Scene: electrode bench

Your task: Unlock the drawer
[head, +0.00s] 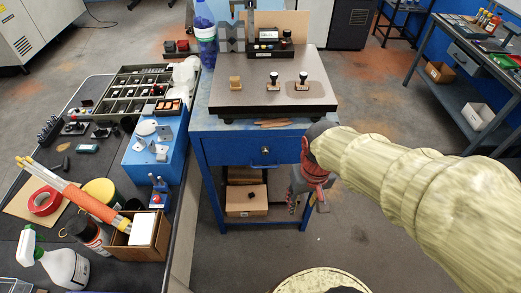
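The drawer (232,153) is the blue front under the workbench top, and it looks shut. A small metal fitting, possibly a lock or handle, (265,151) sits on its front right of the middle. It is too small to tell whether it is locked, and no key can be made out. My gripper (307,204) hangs below and right of the drawer, by the bench's right front leg, apart from the drawer front. Its fingers point down and look spread, with the blue leg showing between them. I see nothing held.
A cardboard box (246,201) stands on the shelf below the drawer. A crowded dark table (100,160) is close on the left. Floor in front is open.

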